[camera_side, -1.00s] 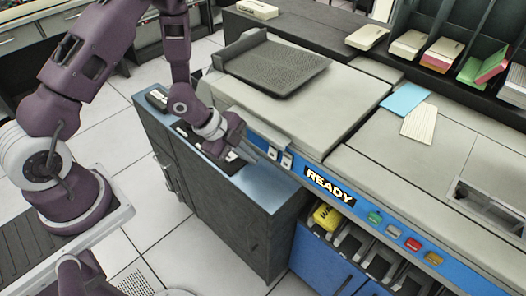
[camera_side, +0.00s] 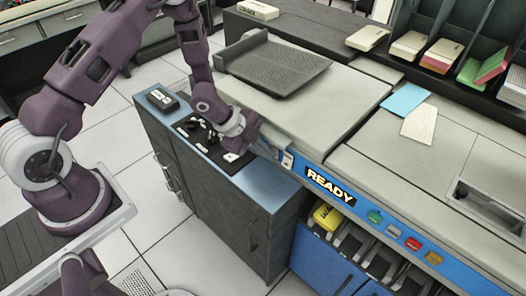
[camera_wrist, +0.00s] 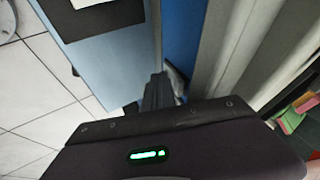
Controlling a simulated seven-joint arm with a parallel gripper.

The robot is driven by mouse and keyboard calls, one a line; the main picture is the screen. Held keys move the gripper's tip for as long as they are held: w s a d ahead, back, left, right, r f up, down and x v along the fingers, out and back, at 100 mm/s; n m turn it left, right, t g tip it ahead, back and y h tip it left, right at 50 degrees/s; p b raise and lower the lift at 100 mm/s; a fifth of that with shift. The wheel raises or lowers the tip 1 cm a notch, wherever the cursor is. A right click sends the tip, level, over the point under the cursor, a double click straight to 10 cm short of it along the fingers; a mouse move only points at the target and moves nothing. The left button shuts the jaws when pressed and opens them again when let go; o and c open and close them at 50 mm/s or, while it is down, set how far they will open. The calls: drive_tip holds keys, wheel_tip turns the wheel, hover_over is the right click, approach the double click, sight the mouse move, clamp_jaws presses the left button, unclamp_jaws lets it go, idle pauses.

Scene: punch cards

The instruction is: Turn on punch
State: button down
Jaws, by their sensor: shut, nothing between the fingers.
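The punch (camera_side: 300,105) is a beige machine with a blue front band and a "READY" label (camera_side: 330,186). A small white switch (camera_side: 287,160) shows on the band, left of the label. My gripper (camera_side: 272,152) is at the band just left of this switch and hides the spot where a second switch sits. I cannot tell whether its fingertips touch the panel. In the wrist view my gripper (camera_wrist: 161,92) has its fingers together with nothing held, close to the blue panel edge.
A low dark cabinet with a blue top (camera_side: 250,190) stands below my gripper, bearing a black control pad (camera_side: 205,140) and a small black box (camera_side: 162,98). Coloured buttons (camera_side: 392,231) and a yellow item (camera_side: 327,216) are right. Cards (camera_side: 419,122) lie on top.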

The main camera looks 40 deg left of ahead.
drive_tip(key=shift+a+f, duration=0.1)
drive_tip(key=shift+f, duration=0.15)
drive_tip(key=shift+w+r, duration=0.15)
drive_tip(key=shift+r, duration=0.5)
drive_tip(key=s, duration=0.4)
drive_tip(key=shift+s, duration=0.3)
drive_tip(key=v, duration=1)
drive_tip(key=shift+s, duration=0.1)
